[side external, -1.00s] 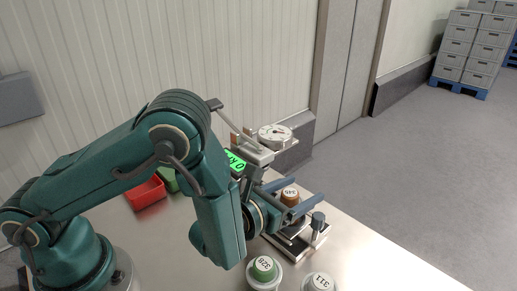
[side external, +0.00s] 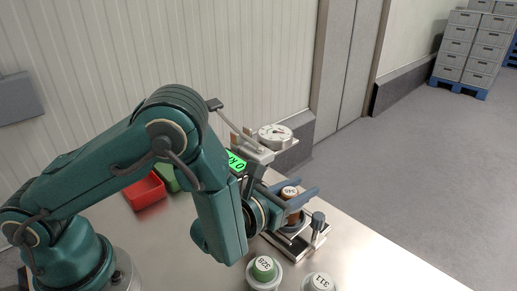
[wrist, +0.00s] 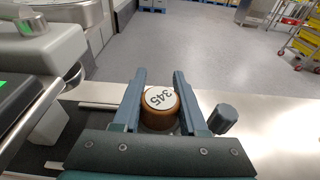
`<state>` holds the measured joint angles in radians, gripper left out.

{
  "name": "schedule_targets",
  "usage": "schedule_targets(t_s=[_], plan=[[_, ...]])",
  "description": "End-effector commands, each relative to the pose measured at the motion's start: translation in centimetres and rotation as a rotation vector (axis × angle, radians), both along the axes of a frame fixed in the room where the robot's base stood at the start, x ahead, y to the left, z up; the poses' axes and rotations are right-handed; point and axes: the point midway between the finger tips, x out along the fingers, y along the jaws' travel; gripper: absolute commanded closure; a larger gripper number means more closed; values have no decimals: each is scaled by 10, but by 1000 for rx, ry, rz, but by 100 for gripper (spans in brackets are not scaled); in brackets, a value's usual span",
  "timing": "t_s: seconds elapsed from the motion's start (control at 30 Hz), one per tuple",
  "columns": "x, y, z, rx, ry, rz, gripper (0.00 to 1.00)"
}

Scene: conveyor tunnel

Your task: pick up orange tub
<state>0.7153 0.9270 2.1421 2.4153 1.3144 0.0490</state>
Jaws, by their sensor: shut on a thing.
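The orange tub (side external: 292,214), brown-orange with a white lid marked 345, is upright between the two blue-grey fingers of my gripper (side external: 299,188). My gripper is shut on it, with one finger on each side. In the wrist view the tub (wrist: 160,118) shows between the fingers of my gripper (wrist: 160,73), its lid facing the camera. The tub is over a metal fixture (side external: 318,238). The fingers hide part of its sides, and I cannot tell how far its base is above the fixture.
A red tray (side external: 146,192) lies behind my arm. A machine with a dial (side external: 274,133) and green display (side external: 236,162) stands close behind my gripper.

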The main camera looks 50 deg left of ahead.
Motion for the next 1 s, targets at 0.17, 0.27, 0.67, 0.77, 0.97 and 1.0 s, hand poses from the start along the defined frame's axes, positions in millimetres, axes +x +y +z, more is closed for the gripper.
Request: schedule_targets(t_s=[0.17, 0.27, 0.67, 0.77, 0.97, 1.0], plan=[[0, 0, 16, -3, -5, 1, 100], [0, 0, 28, -4, -6, 1, 100], [0, 0, 80, -5, -7, 1, 100], [0, 0, 88, -3, -6, 3, 100], [0, 0, 96, -1, -4, 0, 100], [0, 0, 96, -1, -3, 0, 100]])
